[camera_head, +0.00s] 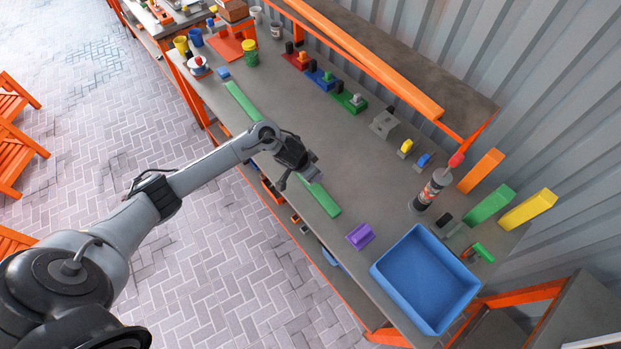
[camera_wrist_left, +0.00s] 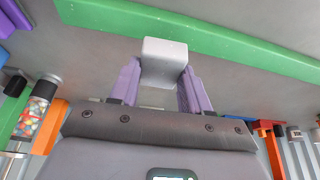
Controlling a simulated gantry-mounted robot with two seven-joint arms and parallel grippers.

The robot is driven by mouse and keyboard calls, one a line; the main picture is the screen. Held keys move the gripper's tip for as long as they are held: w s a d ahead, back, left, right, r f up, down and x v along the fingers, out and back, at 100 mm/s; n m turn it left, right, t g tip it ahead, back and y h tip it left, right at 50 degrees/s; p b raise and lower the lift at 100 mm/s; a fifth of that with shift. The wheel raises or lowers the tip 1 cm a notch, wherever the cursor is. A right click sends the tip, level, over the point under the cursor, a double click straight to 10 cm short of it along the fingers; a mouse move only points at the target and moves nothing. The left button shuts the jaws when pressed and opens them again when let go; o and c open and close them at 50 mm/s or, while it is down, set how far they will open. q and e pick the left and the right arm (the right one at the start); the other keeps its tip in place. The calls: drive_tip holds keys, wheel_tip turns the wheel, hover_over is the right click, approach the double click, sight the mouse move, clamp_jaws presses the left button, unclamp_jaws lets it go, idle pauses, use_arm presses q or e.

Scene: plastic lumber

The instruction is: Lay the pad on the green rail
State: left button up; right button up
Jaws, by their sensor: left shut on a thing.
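The green rail (camera_head: 325,197) is a long flat bar along the table's near edge, with its middle hidden behind my left arm in the head view. It crosses the top of the left wrist view (camera_wrist_left: 250,48). My left gripper (camera_head: 314,175) is over the rail. In the left wrist view its two purple fingers (camera_wrist_left: 160,84) are shut on a light grey block, the pad (camera_wrist_left: 165,57). The pad overlaps the rail's edge in that picture; I cannot tell whether they touch. In the head view the pad is mostly hidden by the gripper. My right gripper is not in view.
A purple block (camera_head: 360,236) lies just beyond the rail's right end, then a blue bin (camera_head: 377,272). Red, blue and green blocks (camera_head: 348,98) line the back. The table's middle is clear.

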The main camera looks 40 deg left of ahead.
use_arm(q)
drive_tip(key=shift+f+b, duration=0.4)
drive_tip(key=shift+f, duration=1.55)
drive_tip(key=shift+f, duration=0.2)
drive_tip(key=o, duration=1.1)
drive_tip(key=shift+c, duration=0.2)
